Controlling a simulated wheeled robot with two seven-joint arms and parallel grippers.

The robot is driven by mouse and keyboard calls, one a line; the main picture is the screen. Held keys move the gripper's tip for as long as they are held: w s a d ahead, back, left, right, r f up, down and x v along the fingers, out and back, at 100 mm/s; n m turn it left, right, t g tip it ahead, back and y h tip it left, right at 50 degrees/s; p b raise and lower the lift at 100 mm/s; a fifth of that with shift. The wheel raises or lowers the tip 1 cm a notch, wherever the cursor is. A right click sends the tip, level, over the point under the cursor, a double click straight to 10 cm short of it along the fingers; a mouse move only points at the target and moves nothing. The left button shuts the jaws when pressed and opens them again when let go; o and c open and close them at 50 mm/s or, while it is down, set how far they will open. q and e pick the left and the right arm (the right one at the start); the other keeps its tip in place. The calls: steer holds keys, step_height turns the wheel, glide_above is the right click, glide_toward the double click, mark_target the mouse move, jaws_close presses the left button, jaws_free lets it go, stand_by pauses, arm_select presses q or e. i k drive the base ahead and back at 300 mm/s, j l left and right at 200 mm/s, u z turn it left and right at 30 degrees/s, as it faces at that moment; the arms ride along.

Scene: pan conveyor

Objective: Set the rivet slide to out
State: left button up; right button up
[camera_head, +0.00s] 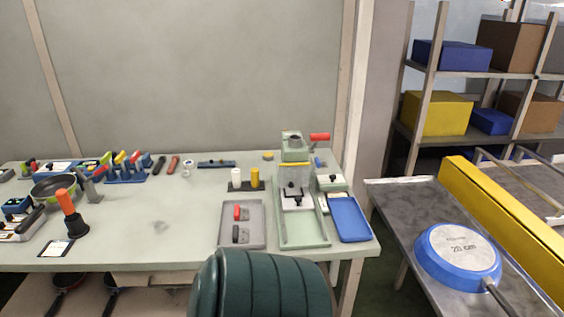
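A pale green press-like fixture (295,150) with a red handle (319,137) stands at the right of the workbench. A long pale green tray (304,240) runs forward from it. A light clamp-like part with a black knob (292,186) sits in the tray. A small pale green block (326,184) with a black knob (333,178) is at its right. I cannot tell which knobbed part is the rivet slide, or its position. Neither of my grippers is in view.
A grey tray (259,222) and a blue tray (348,218) flank the fixture. A dark green ribbed shape (262,285) covers the bench's front middle. A blue pan (458,254) lies upside down on the metal surface at right. The bench's left middle is mostly clear.

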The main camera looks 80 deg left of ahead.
mark_target(298, 199)
steer(key=u, duration=2.45)
steer(key=i+j+u, duration=0.1)
steer(key=i+u, duration=0.2)
steer(key=i, duration=0.5)
